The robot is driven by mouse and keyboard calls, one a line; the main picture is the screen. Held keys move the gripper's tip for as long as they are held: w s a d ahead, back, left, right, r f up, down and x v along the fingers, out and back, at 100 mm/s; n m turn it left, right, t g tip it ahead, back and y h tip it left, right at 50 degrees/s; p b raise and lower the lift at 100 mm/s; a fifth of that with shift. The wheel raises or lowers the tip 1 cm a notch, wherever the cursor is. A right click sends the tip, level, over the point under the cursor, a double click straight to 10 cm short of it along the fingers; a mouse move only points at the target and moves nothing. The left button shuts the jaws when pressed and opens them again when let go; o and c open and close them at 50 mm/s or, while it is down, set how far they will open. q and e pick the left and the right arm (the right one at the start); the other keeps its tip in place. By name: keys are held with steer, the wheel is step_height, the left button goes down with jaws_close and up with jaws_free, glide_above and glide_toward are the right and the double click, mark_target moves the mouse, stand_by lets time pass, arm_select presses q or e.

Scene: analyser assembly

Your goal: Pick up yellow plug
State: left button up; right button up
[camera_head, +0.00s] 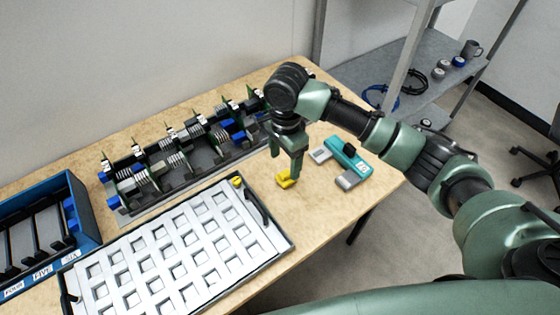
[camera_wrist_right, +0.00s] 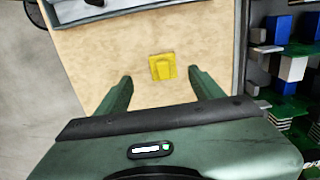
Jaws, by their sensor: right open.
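The yellow plug (camera_head: 286,179) lies on the wooden table, to the right of the white tray (camera_head: 200,287). It also shows in the right wrist view (camera_wrist_right: 163,67), lying flat and a little beyond the fingertips. My right gripper (camera_head: 287,176) is over the plug with its fingers pointing down. The head view does not show clearly how high the fingertips are above the table. My left gripper is not in view.
Another small yellow piece (camera_head: 238,181) sits at the tray's far corner. A teal device (camera_head: 349,157) lies right of the plug. A rack of boards (camera_head: 180,160) stands behind, and a blue bin (camera_head: 78,198) at the left. Table at the front right is clear.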

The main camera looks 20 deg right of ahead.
mark_target(284, 174)
steer(key=shift+w+f, duration=0.6)
steer(key=shift+s+d+f, duration=0.1)
steer(key=shift+s+f, duration=0.15)
steer(key=shift+f, duration=0.35)
steer(key=shift+s+f, duration=0.25)
steer(key=shift+f, duration=0.3)
step_height(284, 174, down, 4)
steer(key=shift+w+r+p, duration=0.1)
steer(key=shift+w+p, duration=0.05)
steer(key=shift+p, duration=0.3)
jaws_close()
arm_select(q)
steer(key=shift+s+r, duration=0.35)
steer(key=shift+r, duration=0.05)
